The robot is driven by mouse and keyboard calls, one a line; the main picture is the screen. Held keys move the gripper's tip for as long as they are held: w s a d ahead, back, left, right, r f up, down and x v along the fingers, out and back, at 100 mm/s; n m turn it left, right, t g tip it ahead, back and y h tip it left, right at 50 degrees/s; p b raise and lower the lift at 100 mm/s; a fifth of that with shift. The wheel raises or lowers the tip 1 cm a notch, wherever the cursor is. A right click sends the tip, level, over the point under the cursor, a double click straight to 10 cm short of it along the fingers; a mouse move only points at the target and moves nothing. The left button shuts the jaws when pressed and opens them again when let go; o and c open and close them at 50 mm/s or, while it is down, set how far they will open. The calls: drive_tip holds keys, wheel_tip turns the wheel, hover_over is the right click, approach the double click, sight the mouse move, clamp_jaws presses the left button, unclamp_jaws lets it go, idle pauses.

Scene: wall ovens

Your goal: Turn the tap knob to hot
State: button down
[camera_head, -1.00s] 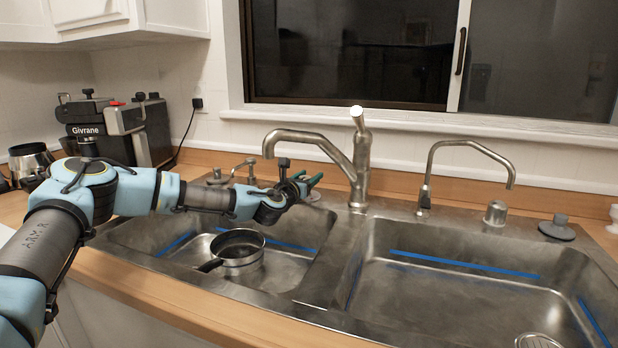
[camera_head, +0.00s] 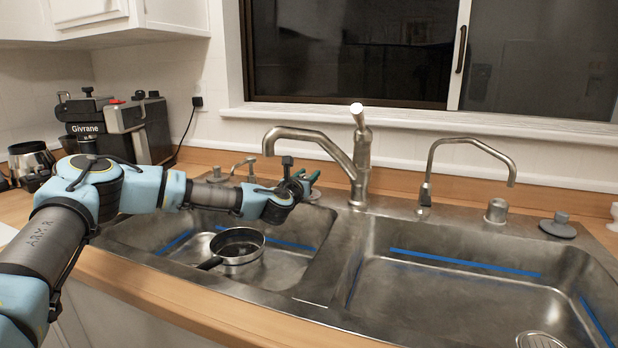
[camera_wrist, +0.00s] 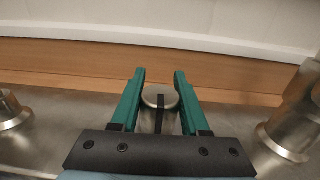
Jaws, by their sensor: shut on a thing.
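My gripper (camera_head: 308,181) is behind the left basin, left of the main tap (camera_head: 361,160). In the wrist view, its two green fingers (camera_wrist: 159,78) stand either side of a round metal knob (camera_wrist: 159,97) and are shut on it. The knob has a flat, pale top and a dark stripe down its front. In the head view it is mostly hidden by my gripper. The main tap has a spout pointing left and an upright handle (camera_head: 358,116) with a bright tip. Its base (camera_wrist: 293,122) shows at the right in the wrist view.
A small pan (camera_head: 237,247) sits in the left basin. A thin curved tap (camera_head: 470,145) and metal caps (camera_head: 496,212) stand behind the right basin (camera_head: 450,290), which is empty. A coffee machine (camera_head: 115,125) and a metal jug (camera_head: 31,160) are on the left counter.

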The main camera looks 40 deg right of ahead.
drive_tip(key=n+t+y+b, duration=0.1)
drive_tip(key=t, duration=0.1)
drive_tip(key=n+t+y+b, duration=0.1)
drive_tip(key=n+y+b, duration=0.1)
drive_tip(key=n+t+y+b, duration=0.1)
drive_tip(key=t+y, duration=0.1)
drive_tip(key=shift+w+a+f+n+t+b, duration=0.25)
drive_tip(key=shift+w+a+n+t+b, duration=0.05)
drive_tip(key=shift+w+n+b, duration=0.1)
drive_tip(key=n+y+b, duration=0.1)
drive_tip(key=n+t+y+b, duration=0.1)
drive_tip(key=y, duration=0.1)
drive_tip(key=a+n+t+y+b, duration=0.1)
drive_tip(key=shift+w+r+y+b, duration=0.2)
drive_tip(key=shift+w+y+b, duration=0.1)
drive_tip(key=shift+y, duration=0.1)
drive_tip(key=shift+n, duration=0.3)
drive_tip(key=shift+c, duration=2)
unclamp_jaws()
drive_tip(key=shift+s, duration=0.15)
drive_tip(key=b+v, duration=0.2)
drive_tip(key=v, duration=0.8)
drive_tip(key=shift+s, duration=0.35)
drive_tip(key=shift+f, duration=0.1)
